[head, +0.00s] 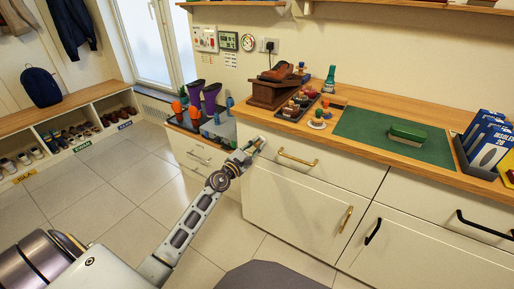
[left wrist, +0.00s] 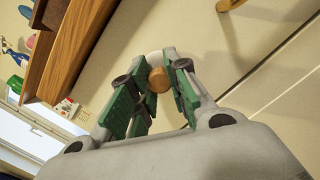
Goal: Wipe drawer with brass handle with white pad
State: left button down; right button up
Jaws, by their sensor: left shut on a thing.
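The drawer with the brass handle is the cream drawer front (head: 335,175) under the wooden counter. Its brass handle (head: 297,158) is to the right of my left gripper (head: 253,148). My left gripper is at the drawer's left end, just below the counter edge. In the left wrist view, its green-padded fingers (left wrist: 155,78) are shut on a round wooden knob (left wrist: 158,81). The white pad (left wrist: 154,57) shows partly behind the fingers, against or very close to the cream front; I cannot tell if it touches. The brass handle also shows at the wrist view's top edge (left wrist: 230,4). My right gripper is out of view.
The counter (head: 375,152) overhangs the drawers and holds a green mat (head: 370,133) with a brush (head: 408,133), a shoe on a stand (head: 275,87) and blue boxes (head: 487,138). A lower cabinet with boots (head: 211,97) stands to the left. The tiled floor is clear.

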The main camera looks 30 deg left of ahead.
pick_arm(q)
jog(key=shift+a+b, duration=0.55)
jog(key=shift+a, duration=0.95)
jog(key=shift+w+a+f+b, duration=0.1)
jog(key=shift+w+a+b, duration=0.05)
jog(key=shift+a+b, duration=0.4)
jog(key=shift+w+a+b, duration=0.1)
jog(key=shift+a+b, duration=0.35)
jog(key=shift+a, duration=0.75)
jog(key=shift+s+a, duration=0.2)
jog(key=shift+s, duration=2.75)
